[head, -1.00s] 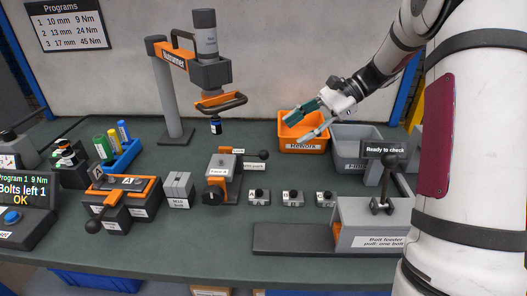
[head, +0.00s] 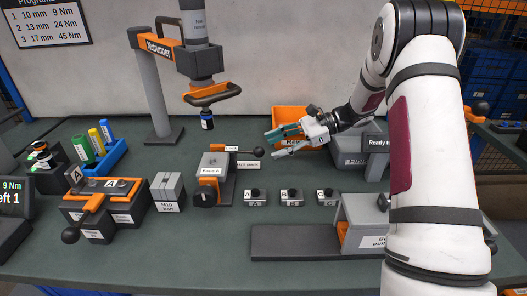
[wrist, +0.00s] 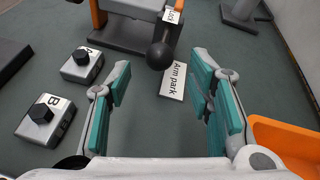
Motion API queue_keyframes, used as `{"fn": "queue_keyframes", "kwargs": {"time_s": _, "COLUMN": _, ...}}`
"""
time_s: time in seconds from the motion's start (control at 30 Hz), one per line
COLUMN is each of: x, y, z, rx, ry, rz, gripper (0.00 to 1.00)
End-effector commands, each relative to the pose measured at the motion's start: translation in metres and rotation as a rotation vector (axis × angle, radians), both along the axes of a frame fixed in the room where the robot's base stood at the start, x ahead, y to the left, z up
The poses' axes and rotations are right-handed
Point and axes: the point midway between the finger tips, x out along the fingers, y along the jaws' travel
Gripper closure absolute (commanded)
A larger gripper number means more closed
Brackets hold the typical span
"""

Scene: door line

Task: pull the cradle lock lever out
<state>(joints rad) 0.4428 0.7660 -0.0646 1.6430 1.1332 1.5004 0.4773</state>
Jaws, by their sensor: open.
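The cradle (head: 213,180), a grey and orange block marked "Face A", stands mid-bench. The lock lever ends in a black ball knob (head: 258,152) that sticks out to the cradle's right, beside a small "Lock" label. In the wrist view the knob (wrist: 160,56) lies at the top centre, with the "Lock" label (wrist: 172,14) just above it. My gripper (head: 271,145) is open and empty, its teal-padded fingers pointing left toward the knob. In the wrist view my gripper's fingertips (wrist: 160,78) straddle the line to the knob, apart from it. Nothing is between the pads.
An "Arm park" label (wrist: 173,81) lies on the bench near the knob. The orange rework bin (head: 290,116) is close behind my gripper. Small lettered blocks (head: 255,197) stand in front. The nutrunner (head: 205,65) hangs behind the cradle.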

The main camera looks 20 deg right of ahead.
Motion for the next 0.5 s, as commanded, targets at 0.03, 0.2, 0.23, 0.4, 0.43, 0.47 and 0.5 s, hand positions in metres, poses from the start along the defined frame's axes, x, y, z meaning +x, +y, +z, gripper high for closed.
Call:
{"fn": "queue_keyframes", "kwargs": {"time_s": 0.03, "x": 0.001, "y": 0.009, "z": -0.004, "rx": 0.002, "ry": 0.001, "rz": 0.003, "gripper": 0.53}}
{"fn": "queue_keyframes", "kwargs": {"time_s": 0.2, "x": 0.006, "y": 0.030, "z": -0.012, "rx": 0.001, "ry": 0.000, "rz": 0.002, "gripper": 0.53}}
{"fn": "queue_keyframes", "kwargs": {"time_s": 0.23, "x": 0.006, "y": 0.032, "z": -0.013, "rx": 0.001, "ry": -0.001, "rz": 0.001, "gripper": 0.53}}
{"fn": "queue_keyframes", "kwargs": {"time_s": 0.4, "x": 0.008, "y": 0.040, "z": -0.017, "rx": 0.000, "ry": 0.000, "rz": 0.000, "gripper": 0.53}}
{"fn": "queue_keyframes", "kwargs": {"time_s": 0.43, "x": 0.008, "y": 0.041, "z": -0.017, "rx": 0.000, "ry": 0.000, "rz": 0.000, "gripper": 0.53}}
{"fn": "queue_keyframes", "kwargs": {"time_s": 0.47, "x": 0.008, "y": 0.041, "z": -0.017, "rx": 0.000, "ry": 0.000, "rz": 0.000, "gripper": 0.53}}
{"fn": "queue_keyframes", "kwargs": {"time_s": 0.5, "x": 0.008, "y": 0.041, "z": -0.017, "rx": 0.000, "ry": 0.000, "rz": 0.000, "gripper": 0.53}}
